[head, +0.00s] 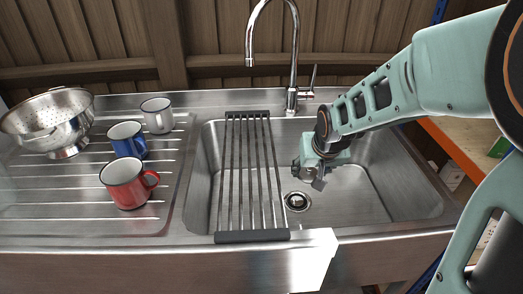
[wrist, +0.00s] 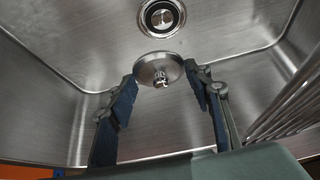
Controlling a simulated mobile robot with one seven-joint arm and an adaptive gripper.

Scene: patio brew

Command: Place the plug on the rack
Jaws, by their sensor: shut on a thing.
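The plug (wrist: 160,68) is a round metal disc with a small knob on top. In the head view my gripper (head: 312,177) is low inside the sink basin, right of the rack, and I cannot make out the plug there. The rack (head: 251,237) is a set of dark metal bars with black end strips, lying across the left part of the basin from back to front. Its bars also show at the right of the wrist view (wrist: 289,106).
The open drain (head: 297,202) is in the basin floor near my gripper. The tall tap (head: 294,60) stands behind the basin. A red mug (head: 124,184), a blue mug (head: 127,139), a white mug (head: 157,115) and a colander (head: 47,119) stand on the left drainboard. The rack is bare.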

